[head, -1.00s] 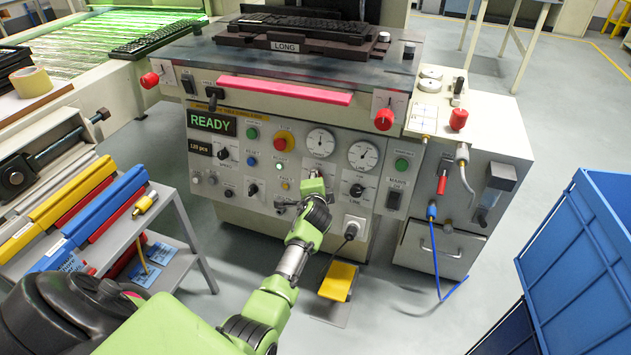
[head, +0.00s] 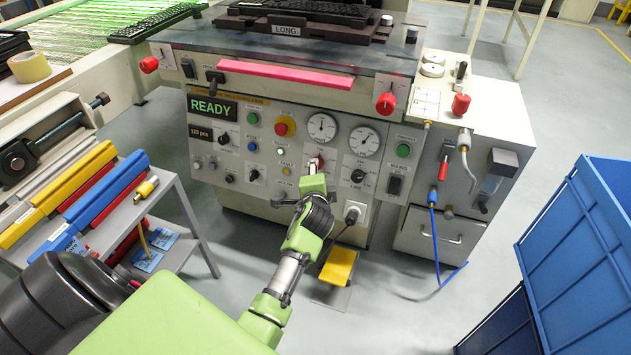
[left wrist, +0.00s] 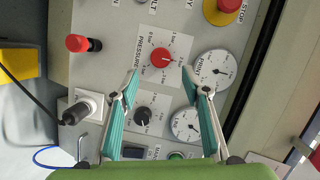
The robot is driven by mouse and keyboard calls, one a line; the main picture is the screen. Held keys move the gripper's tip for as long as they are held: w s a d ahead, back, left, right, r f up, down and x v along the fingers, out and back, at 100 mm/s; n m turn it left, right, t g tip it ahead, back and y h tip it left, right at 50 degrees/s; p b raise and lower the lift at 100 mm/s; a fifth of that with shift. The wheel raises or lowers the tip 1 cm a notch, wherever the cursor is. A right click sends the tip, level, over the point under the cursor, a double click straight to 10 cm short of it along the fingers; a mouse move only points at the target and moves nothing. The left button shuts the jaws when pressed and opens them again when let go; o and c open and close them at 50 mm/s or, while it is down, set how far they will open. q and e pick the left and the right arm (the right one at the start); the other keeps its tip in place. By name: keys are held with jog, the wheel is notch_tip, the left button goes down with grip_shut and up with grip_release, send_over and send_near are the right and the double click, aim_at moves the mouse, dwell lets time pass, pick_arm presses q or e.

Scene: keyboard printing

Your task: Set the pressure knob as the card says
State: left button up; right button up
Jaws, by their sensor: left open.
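The red pressure knob (left wrist: 161,58) sits on a white scale plate marked PRESSURE in the left wrist view; its pointer mark is too small to read surely. In the head view the knob (head: 319,160) shows just beyond my left gripper (head: 311,168). In the left wrist view my left gripper (left wrist: 160,82) is open and empty. Its two teal fingers point at the panel, one on each side of the knob's line, with the tips apart from the knob. I cannot tell the gap in depth. No legible card with a pressure setting shows. My right gripper is not in view.
Near the knob are a black line knob (left wrist: 143,115), round gauges (left wrist: 214,70) and a red emergency button (head: 285,126). A plugged cable (head: 352,215) is below right. A shelf cart (head: 150,205) stands left, blue crates (head: 580,240) right.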

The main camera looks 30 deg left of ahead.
pick_arm(q)
jog(key=shift+v, duration=2.1)
